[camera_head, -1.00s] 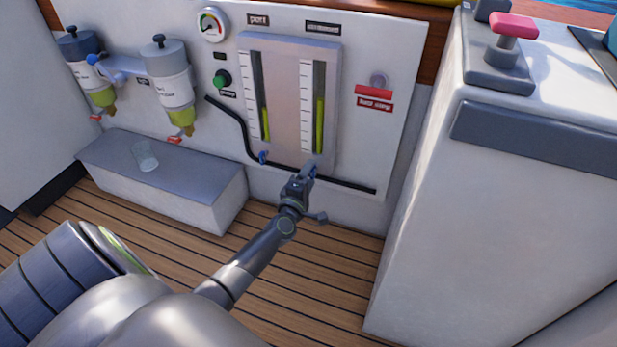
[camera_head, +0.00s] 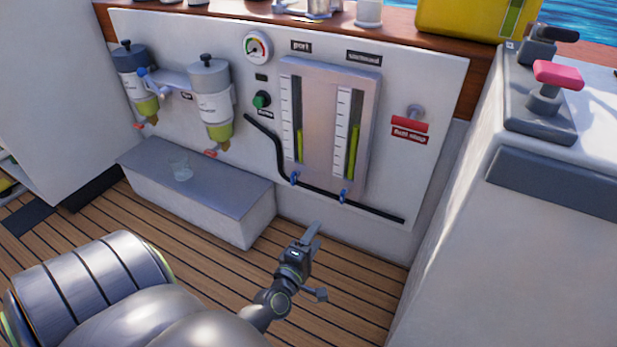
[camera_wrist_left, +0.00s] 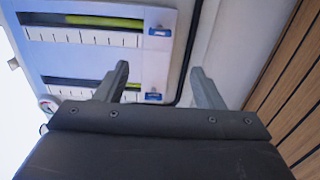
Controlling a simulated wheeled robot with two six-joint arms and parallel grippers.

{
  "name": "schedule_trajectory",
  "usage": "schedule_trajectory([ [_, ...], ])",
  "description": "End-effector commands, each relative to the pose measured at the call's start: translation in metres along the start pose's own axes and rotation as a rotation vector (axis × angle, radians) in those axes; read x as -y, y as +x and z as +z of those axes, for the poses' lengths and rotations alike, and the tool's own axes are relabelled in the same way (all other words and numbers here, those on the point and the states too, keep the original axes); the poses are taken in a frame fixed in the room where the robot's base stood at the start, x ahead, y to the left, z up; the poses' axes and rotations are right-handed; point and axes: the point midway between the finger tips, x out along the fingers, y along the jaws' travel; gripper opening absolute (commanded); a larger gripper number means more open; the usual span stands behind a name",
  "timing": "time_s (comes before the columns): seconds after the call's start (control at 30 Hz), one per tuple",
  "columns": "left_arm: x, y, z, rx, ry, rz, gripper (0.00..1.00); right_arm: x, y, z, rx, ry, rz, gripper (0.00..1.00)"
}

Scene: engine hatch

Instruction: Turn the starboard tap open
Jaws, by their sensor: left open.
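The starboard tap (camera_head: 343,195) is a small blue lever at the foot of the right-hand sight gauge (camera_head: 348,135). It also shows in the left wrist view (camera_wrist_left: 159,31), above the other tap. The port tap (camera_head: 294,178) is a like blue lever under the left gauge; it shows beside a finger in the left wrist view (camera_wrist_left: 152,97). My left gripper (camera_head: 312,236) is below and in front of the starboard tap, apart from it. Its fingers (camera_wrist_left: 160,85) are spread and empty. My right gripper is out of view.
A black hose (camera_head: 365,208) runs along the panel's bottom, just under the taps. A white box step (camera_head: 250,215) stands at left, a white console (camera_head: 460,230) at right. Filter bowls (camera_head: 213,105) hang on the left panel. The wooden floor between is clear.

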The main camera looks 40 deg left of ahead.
Motion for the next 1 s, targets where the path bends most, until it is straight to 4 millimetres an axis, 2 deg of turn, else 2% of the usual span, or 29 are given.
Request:
schedule_trajectory([
  [0.1,0.002,-0.017,0.000,0.000,-0.001,-0.001,0.62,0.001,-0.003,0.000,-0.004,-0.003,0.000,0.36],
  [0.27,0.001,-0.026,0.000,0.000,0.000,-0.001,0.62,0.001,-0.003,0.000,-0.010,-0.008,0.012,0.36],
  [0.87,0.000,-0.028,0.000,0.001,0.001,0.000,0.62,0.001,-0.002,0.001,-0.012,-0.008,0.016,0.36],
  [1.0,-0.002,-0.029,0.006,0.033,0.035,-0.012,0.62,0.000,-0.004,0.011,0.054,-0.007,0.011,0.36],
])
